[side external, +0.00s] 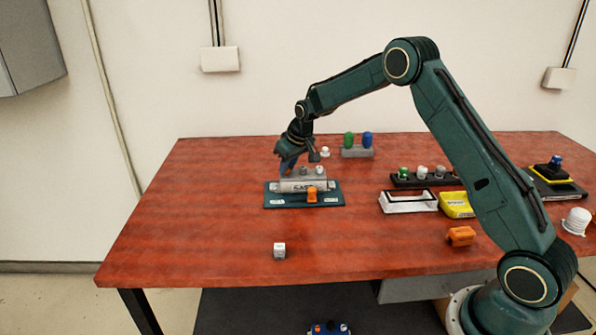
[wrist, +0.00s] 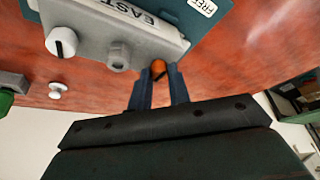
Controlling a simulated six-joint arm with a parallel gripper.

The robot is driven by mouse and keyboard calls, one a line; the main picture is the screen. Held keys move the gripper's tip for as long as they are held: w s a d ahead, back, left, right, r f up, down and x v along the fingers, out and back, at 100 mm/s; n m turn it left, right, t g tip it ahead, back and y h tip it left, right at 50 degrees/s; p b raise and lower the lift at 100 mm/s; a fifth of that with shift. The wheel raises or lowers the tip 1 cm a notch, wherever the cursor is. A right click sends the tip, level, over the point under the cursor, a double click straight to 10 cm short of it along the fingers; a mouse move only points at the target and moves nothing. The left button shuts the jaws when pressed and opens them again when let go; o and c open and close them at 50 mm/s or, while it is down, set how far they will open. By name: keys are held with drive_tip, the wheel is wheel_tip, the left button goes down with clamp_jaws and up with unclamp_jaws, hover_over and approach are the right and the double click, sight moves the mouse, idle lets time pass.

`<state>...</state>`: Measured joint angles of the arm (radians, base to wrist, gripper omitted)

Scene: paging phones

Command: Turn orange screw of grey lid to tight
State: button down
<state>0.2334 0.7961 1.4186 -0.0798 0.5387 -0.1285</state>
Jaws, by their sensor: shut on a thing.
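A grey box labelled EAST (side external: 303,185) sits on a teal base plate (side external: 275,202); in the wrist view the box (wrist: 95,22) shows at the top. The orange screw (wrist: 158,67) is at the end of the box, between my fingertips. My gripper (wrist: 160,74) is shut on it, with the blue fingers on either side. In the side view my gripper (side external: 288,166) reaches down at the box's left back end and the held screw is hidden. Another orange part (side external: 312,195) stands at the box's front. Which surface is the grey lid, I cannot tell.
A white knob with a black mark (wrist: 62,42) and a grey knob (wrist: 119,55) stand out from the box close to my fingers. A small white knob (side external: 325,152) and a grey block with green and blue pegs (side external: 357,153) are behind. The left of the table is clear.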

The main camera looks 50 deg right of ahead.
drive_tip(key=shift+a, duration=0.1)
drive_tip(key=m, duration=0.2)
drive_tip(key=m+h, duration=0.1)
drive_tip(key=m, duration=0.1)
drive_tip(key=shift+a+h, duration=0.1)
drive_tip(key=shift+h, duration=0.2)
drive_tip(key=m, duration=0.2)
drive_tip(key=m+g+h, duration=0.1)
drive_tip(key=m, duration=0.1)
drive_tip(key=shift+w+a+m, duration=0.15)
drive_tip(key=shift+m, duration=0.15)
drive_tip(key=m+g, duration=0.1)
drive_tip(key=m, duration=0.1)
drive_tip(key=m+h, duration=0.1)
drive_tip(key=m, duration=0.1)
drive_tip(key=shift+w+m+g, duration=0.15)
drive_tip(key=shift+m+g, duration=0.15)
drive_tip(key=shift+g, duration=0.1)
drive_tip(key=shift+m+g+h, duration=0.3)
drive_tip(key=shift+m+g, duration=0.4)
drive_tip(key=shift+m, duration=1.5)
drive_tip(key=c, duration=1.3)
unclamp_jaws()
drive_tip(key=shift+n, duration=0.5)
